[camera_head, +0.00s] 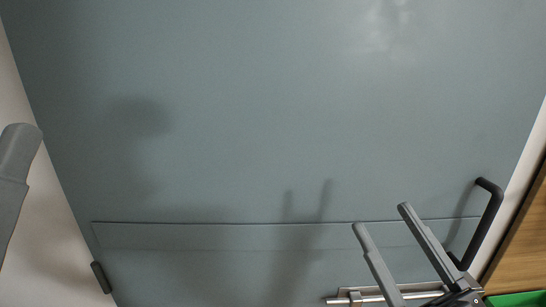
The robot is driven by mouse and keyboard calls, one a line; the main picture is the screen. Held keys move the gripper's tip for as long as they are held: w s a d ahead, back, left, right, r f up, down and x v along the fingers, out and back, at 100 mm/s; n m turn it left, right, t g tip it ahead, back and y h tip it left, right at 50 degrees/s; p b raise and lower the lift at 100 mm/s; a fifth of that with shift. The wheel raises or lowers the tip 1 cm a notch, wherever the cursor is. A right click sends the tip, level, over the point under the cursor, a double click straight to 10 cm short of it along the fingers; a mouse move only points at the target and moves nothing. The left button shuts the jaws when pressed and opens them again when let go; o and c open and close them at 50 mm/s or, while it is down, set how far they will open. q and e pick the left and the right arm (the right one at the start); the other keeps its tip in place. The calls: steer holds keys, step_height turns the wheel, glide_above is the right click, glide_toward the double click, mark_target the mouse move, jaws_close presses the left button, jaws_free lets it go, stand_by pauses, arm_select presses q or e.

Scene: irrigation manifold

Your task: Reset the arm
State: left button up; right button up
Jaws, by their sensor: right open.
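My right gripper (382,218) is at the lower right, with its two grey fingers pointing up the picture. It is open, and nothing shows between the fingers. Its wrist is cut off by the bottom edge. A grey part of my left arm (18,165) enters at the left edge; I cannot tell whether its jaws are open or shut. The fingers show over a large blue-grey panel (270,120), and whether they touch it is unclear.
A black bar handle (489,225) stands just right of my right gripper. A metal rod (345,298) lies at the bottom, partly behind the gripper. A small black piece (101,277) sits at the panel's left edge. Wood (520,250) and a green object (515,299) show at lower right. The panel's upper middle is bare.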

steer(key=s+d+r+m+t+h, duration=0.3)
steer(key=s+r+m+t+h, duration=0.35)
steer(key=r, duration=0.75)
step_height(320, 180, up, 31)
steer(key=s+g+p, duration=0.2)
steer(key=p, duration=2.9)
steer(key=shift+s+a+r+m+p, duration=0.15)
steer(key=shift+s+r+m+p, duration=0.05)
steer(key=shift+m+p, duration=0.2)
